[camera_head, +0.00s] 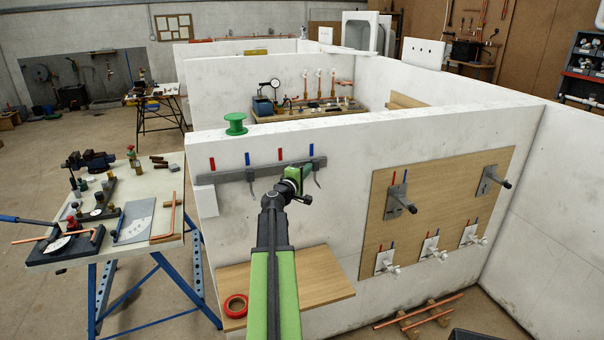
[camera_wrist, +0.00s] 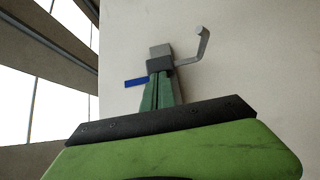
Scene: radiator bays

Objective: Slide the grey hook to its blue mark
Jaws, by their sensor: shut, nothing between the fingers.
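A grey rail (camera_head: 225,177) runs along the white wall below red and blue marks. A grey hook (camera_head: 316,178) hangs near its right end, beside the right blue mark (camera_head: 311,150). The hook also shows in the wrist view (camera_wrist: 192,55), apparently just past the blue mark (camera_wrist: 137,82) toward the rail's end. A second grey hook (camera_head: 250,187) hangs further left, below the other blue mark (camera_head: 247,158). My gripper (camera_head: 306,170) is shut and empty, its green fingers (camera_wrist: 160,92) close beside the right hook's base. I cannot tell whether they touch it. The fingers hide part of the rail.
A wooden shelf (camera_head: 325,278) with a red tape roll (camera_head: 235,306) sits below. A green spool (camera_head: 236,123) stands on the wall top. A wooden panel (camera_head: 440,190) with brackets and valves is right of the rail. A cluttered workbench (camera_head: 165,205) stands left.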

